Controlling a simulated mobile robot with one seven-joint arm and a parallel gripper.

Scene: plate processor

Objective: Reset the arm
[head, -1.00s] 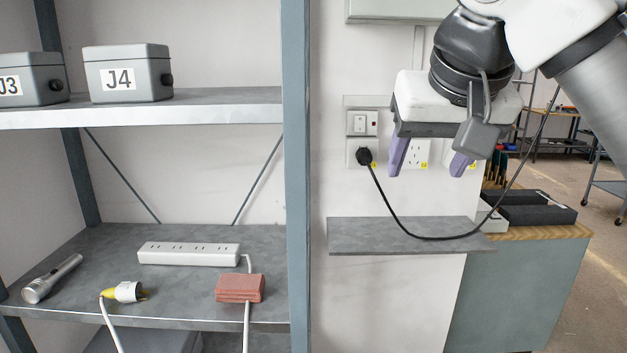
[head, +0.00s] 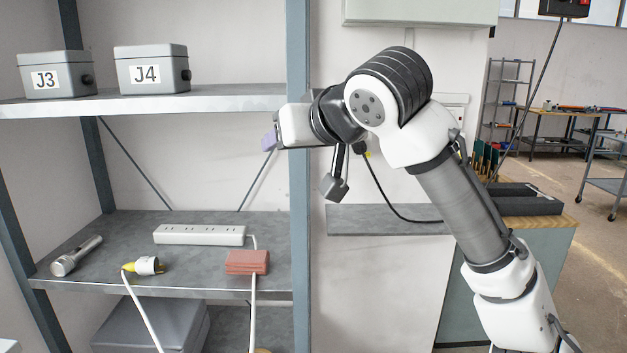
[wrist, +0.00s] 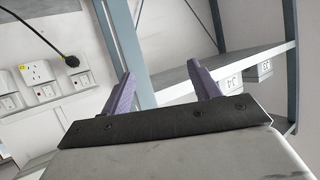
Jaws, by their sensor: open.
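My gripper (head: 270,139) points left in the head view, in front of the shelf rack's right post and below the upper shelf. In the wrist view its two purple fingers (wrist: 163,86) stand wide apart with nothing between them. The arm folds at a raised elbow and runs down to the lower right. A black plug (head: 360,147) with a black cable is in a wall socket behind the arm; in the wrist view the plug (wrist: 72,61) also shows. My arm hides much of the socket panel in the head view.
Boxes J3 (head: 56,75) and J4 (head: 151,69) stand on the upper shelf. The lower shelf holds a flashlight (head: 76,256), a power strip (head: 199,235), a yellow-and-white plug (head: 144,266) and a red block (head: 247,262). A grey ledge (head: 385,220) lies below the sockets.

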